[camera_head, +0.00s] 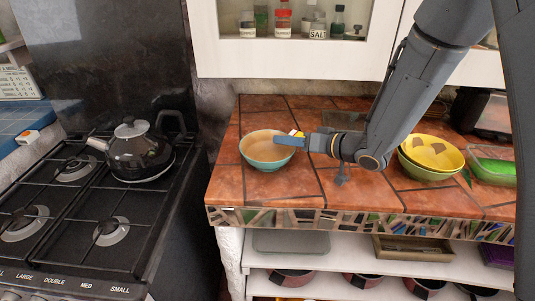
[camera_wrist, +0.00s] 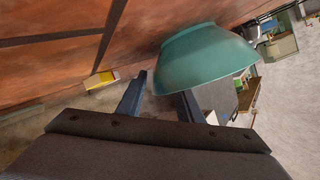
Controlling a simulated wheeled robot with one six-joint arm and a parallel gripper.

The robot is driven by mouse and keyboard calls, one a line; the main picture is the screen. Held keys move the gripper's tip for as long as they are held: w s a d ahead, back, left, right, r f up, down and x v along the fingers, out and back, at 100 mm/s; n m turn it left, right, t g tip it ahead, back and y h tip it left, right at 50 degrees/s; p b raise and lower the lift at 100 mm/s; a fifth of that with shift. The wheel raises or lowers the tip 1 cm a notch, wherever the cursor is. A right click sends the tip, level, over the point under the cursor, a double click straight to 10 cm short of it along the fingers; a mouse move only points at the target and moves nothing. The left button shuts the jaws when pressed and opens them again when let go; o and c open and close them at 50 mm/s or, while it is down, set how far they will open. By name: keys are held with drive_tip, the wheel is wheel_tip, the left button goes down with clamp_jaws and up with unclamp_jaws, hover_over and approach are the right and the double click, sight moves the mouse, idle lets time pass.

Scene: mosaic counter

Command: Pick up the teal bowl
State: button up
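The teal bowl (camera_head: 262,164) stands upright on the tiled counter (camera_head: 300,185), left of centre in the head view, with a tan inside. In the wrist view the bowl (camera_wrist: 205,60) fills the upper middle, its rim towards my fingers. My gripper (camera_head: 281,142) reaches in from the right, at the bowl's right rim. In the wrist view my gripper (camera_wrist: 163,97) has its fingers apart. The left finger is outside the bowl wall; the right finger's tip is hidden behind the bowl. A small gap shows between left finger and bowl.
A small yellow, red and white box (camera_head: 297,133) lies just behind my gripper. Yellow bowls (camera_head: 430,153) and a green-filled dish (camera_head: 494,170) stand to the right. The stove with a kettle (camera_head: 140,152) is on the left. A white cabinet (camera_head: 300,62) hangs above the counter.

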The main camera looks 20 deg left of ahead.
drive_tip(key=shift+x, duration=0.8)
drive_tip(key=shift+c, duration=0.4)
clamp_jaws()
